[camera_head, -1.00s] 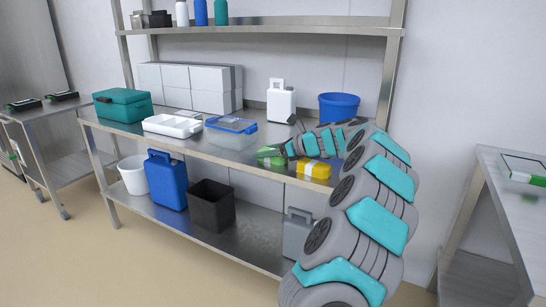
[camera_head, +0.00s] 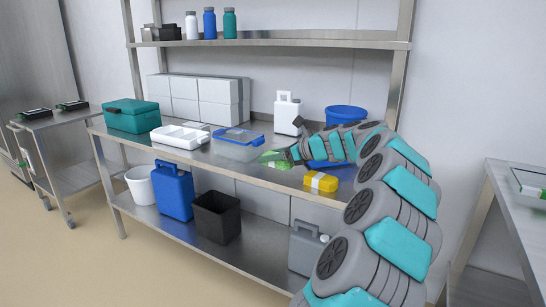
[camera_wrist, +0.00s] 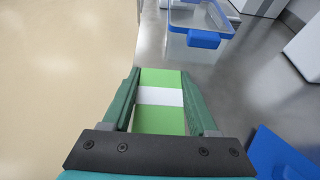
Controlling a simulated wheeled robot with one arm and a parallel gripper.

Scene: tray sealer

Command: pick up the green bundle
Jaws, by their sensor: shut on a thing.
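The green bundle (camera_wrist: 160,119) is a flat green block with a white band around its middle. In the wrist view it lies between the two fingers of my gripper (camera_wrist: 160,100), which is shut on it. In the head view the green bundle (camera_head: 275,157) shows near the front edge of the steel table, at the tip of my gripper (camera_head: 290,156). It looks tilted there, and I cannot tell clearly how far it is above the table top.
A yellow bundle (camera_head: 321,181) lies on the table (camera_head: 225,162) to the right. A clear box with a blue lid (camera_head: 238,149) stands to the left, beside a white divided tray (camera_head: 180,136). A blue tub (camera_head: 346,113) and white jug (camera_head: 287,113) stand behind.

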